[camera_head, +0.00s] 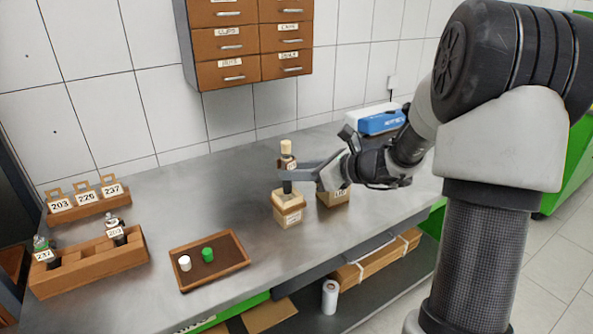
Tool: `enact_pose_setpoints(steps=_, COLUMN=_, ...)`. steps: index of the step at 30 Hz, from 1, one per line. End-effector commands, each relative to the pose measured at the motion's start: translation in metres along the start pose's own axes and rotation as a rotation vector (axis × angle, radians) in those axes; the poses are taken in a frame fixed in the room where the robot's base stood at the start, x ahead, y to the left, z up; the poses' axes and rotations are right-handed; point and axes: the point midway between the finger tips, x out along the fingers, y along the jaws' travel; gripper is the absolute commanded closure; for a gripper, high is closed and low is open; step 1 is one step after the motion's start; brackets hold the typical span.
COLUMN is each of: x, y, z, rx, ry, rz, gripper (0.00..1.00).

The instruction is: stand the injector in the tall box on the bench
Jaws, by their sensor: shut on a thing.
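My gripper (287,173) is shut on the injector (287,161), a dark upright piece with a cream top and a pale label. The injector's dark lower end is at the top of a light wooden box (289,217) with a label on its front. I cannot tell whether the tip is inside the box or just above or behind its top. A second labelled wooden box (340,199) stands to the right, partly hidden by my gripper. Both boxes stand on the grey bench (215,222). I cannot tell for sure which box is the taller.
A wooden tray (240,264) holds a white cap (185,263) and a green cap (207,254). A wooden rack (80,272) with injectors and a holder with number tags (87,203) are at left. A blue case (380,122) lies behind. Drawers (225,47) hang above.

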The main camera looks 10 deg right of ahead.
Motion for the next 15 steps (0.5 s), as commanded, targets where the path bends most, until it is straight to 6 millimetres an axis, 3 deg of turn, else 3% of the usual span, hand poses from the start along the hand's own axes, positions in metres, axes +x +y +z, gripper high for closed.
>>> enact_pose_setpoints(steps=15, x=0.0022, y=-0.0001, z=-0.0048, rx=0.000, ry=-0.001, rz=0.000, gripper=1.00)
